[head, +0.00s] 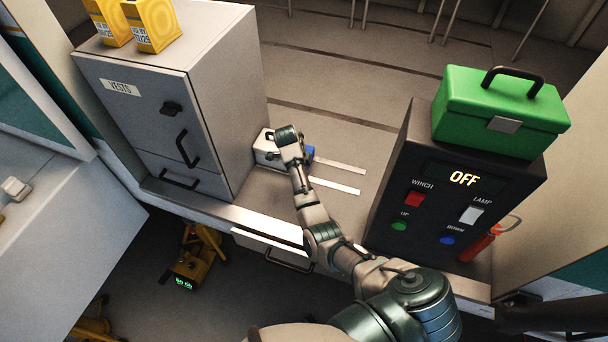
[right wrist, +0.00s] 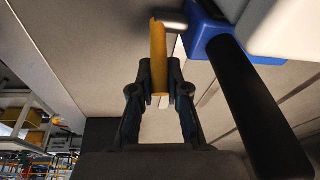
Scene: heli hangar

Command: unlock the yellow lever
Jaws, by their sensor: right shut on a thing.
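The yellow lever (right wrist: 158,45) shows in the right wrist view as a narrow upright bar. My right gripper (right wrist: 159,75) is shut on its lower part, with one finger on each side. In the head view my right arm reaches forward to a white and blue case (head: 265,149) on the ledge; its wrist covers part of the case, and the lever and fingers are hidden there. The case also shows in the right wrist view, its blue part (right wrist: 204,30) just right of the lever. My left gripper is not in view.
A dark bar (right wrist: 258,110) runs close to the right of my gripper. A grey cabinet (head: 138,110) stands left of the arm. A black control box (head: 415,165) reading OFF, with a green toolbox (head: 500,115) on top, stands right. A drawer (head: 270,246) is below.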

